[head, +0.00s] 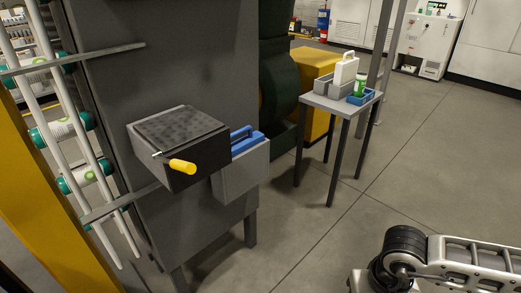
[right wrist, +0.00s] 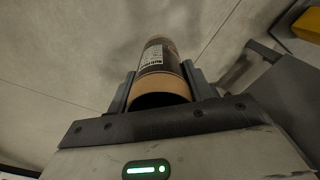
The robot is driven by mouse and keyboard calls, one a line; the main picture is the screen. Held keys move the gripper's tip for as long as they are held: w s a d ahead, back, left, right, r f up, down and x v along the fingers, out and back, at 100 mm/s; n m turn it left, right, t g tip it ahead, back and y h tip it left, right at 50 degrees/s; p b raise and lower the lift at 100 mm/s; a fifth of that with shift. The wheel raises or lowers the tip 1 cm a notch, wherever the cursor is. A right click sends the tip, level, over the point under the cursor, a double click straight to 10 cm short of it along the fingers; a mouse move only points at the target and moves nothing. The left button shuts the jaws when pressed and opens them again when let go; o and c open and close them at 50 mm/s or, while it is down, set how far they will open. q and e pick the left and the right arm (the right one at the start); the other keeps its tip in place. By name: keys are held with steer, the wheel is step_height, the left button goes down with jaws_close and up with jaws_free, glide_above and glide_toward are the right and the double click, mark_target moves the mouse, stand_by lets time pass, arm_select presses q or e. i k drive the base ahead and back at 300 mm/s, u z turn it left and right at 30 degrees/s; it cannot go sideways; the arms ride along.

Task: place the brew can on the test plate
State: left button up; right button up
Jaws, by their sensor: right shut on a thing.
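The brew can (right wrist: 155,58), with tan bands and a dark label with a barcode, is between the two fingers of my right gripper (right wrist: 160,88) in the right wrist view. The gripper is shut on it, and the floor lies behind. The can does not show in the head view, where only my right arm shows at the bottom right. A dark box with a flat speckled top plate (head: 180,127) and a yellow handle (head: 182,167) is mounted on the grey machine in the head view. This looks like the test plate, and it is empty. My left gripper is out of view.
A grey bin (head: 242,172) with a blue-handled item (head: 244,141) hangs beside the box. The floor at centre right is clear.

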mark_target(179, 125)
steer(key=u, duration=1)
steer(key=i, duration=0.45)
